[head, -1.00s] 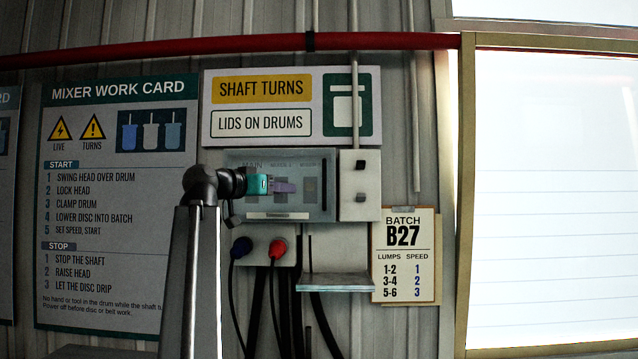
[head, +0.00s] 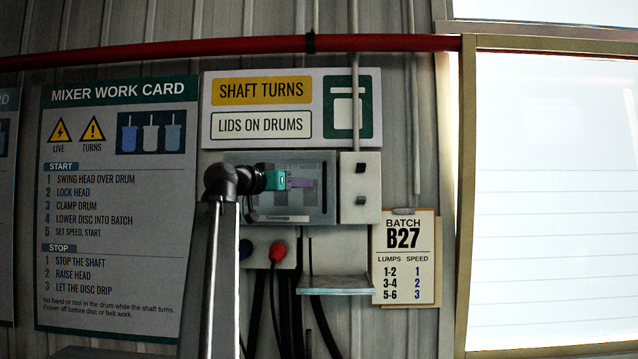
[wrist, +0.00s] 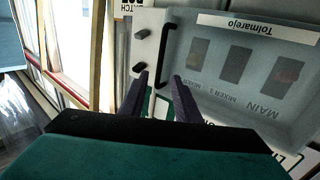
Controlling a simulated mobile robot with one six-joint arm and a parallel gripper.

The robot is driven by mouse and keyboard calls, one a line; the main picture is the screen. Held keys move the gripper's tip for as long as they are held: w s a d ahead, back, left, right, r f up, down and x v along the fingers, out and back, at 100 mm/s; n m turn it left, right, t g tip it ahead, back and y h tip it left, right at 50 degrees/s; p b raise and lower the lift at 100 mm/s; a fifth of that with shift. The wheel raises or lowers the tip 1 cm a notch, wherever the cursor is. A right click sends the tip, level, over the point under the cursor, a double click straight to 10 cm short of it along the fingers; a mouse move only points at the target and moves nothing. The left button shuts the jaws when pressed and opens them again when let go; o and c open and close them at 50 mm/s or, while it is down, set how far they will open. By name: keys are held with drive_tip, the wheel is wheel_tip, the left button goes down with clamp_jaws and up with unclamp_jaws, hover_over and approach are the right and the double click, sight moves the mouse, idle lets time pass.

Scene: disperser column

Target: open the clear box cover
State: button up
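The clear box cover (head: 264,206) sits flat over a grey switch box on the wall and looks shut. In the wrist view the cover (wrist: 215,38) appears upside down, with dark switches behind it and a label reading "Tolmarejo". A black bar handle (wrist: 167,48) stands at one side edge of the cover. My gripper (wrist: 161,76), with purple fingers, is open. In the picture the handle's near end lies between the fingertips; contact cannot be told. In the head view my gripper (head: 308,183) is in front of the cover's right part and hides some of it.
A grey box with two black knobs (head: 360,187) is close to the cover's right. Below are blue and red plugs with cables (head: 278,251) and a small shelf (head: 336,284). A batch clipboard (head: 404,256) hangs lower right. A warning sign (head: 291,107) is above.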

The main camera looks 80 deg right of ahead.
sight(324, 185)
drive_tip(key=shift+p+x, duration=2.1)
drive_tip(key=shift+x, duration=3.15)
drive_tip(key=shift+w, duration=0.1)
clamp_jaws()
